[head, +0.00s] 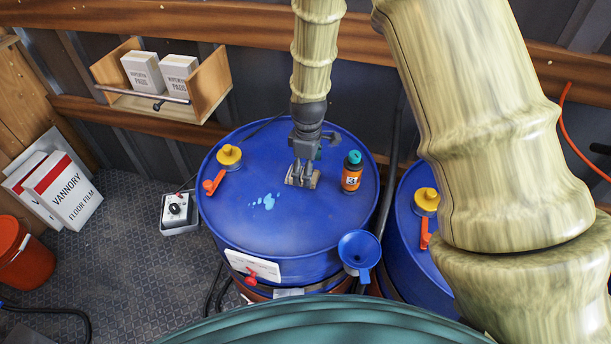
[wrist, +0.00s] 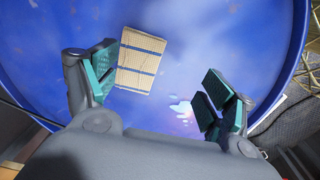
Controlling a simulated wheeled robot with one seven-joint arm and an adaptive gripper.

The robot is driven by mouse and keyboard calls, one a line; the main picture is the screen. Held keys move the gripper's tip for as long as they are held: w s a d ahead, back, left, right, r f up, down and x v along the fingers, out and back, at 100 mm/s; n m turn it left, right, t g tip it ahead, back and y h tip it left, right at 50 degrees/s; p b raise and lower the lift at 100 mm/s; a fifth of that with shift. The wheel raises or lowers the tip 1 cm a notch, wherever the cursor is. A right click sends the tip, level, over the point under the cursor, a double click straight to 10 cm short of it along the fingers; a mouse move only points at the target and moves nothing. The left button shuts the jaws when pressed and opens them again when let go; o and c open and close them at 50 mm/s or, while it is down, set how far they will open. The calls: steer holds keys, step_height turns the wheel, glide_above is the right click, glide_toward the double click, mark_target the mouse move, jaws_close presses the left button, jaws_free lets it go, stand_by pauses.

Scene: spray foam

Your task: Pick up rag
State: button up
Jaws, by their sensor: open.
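The rag (wrist: 141,62) is a folded beige cloth with dark blue stripes, lying on the blue drum top (wrist: 235,40) in the wrist view. My gripper (wrist: 160,84) is open above the drum. Its left finger is close beside the rag's left edge; I cannot tell whether they touch. The right finger is well apart from the rag, with bare drum top between. In the head view my gripper (head: 302,172) points down at the middle of the drum and mostly hides the rag.
An orange-labelled bottle with a teal cap (head: 351,172) stands just right of my gripper. A pale spill (head: 264,201) lies to the left, and a yellow-capped tap (head: 229,156) stands beyond it. A blue funnel (head: 359,251) is at the drum's front right edge.

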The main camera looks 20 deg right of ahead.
mark_target(302, 172)
steer(key=shift+g, duration=0.3)
steer(key=w+f+p, duration=0.1)
steer(key=w+f, duration=0.5)
steer(key=shift+f+p, duration=0.2)
steer(key=shift+p, duration=0.15)
steer(key=shift+f, duration=0.3)
steer(key=shift+s+f, duration=0.1)
steer(key=shift+s, duration=0.1)
steer(key=shift+s+a, duration=0.15)
steer(key=shift+s, duration=0.45)
steer(key=shift+s+r, duration=0.85)
steer(key=shift+s, duration=0.25)
steer(key=shift+c, duration=1)
steer(key=shift+w, duration=0.1)
steer(key=c, duration=0.4)
steer(key=shift+w+f, duration=1)
steer(key=shift+w, duration=0.2)
steer(key=c, duration=0.3)
steer(key=shift+s+r, duration=0.4)
steer(key=shift+s, duration=0.15)
steer(key=shift+c, duration=0.7)
steer(key=shift+w+f, duration=0.1)
steer(key=shift+w, duration=0.3)
step_height(302, 172, up, 10)
steer(key=b, duration=0.3)
steer(key=shift+s, duration=0.2)
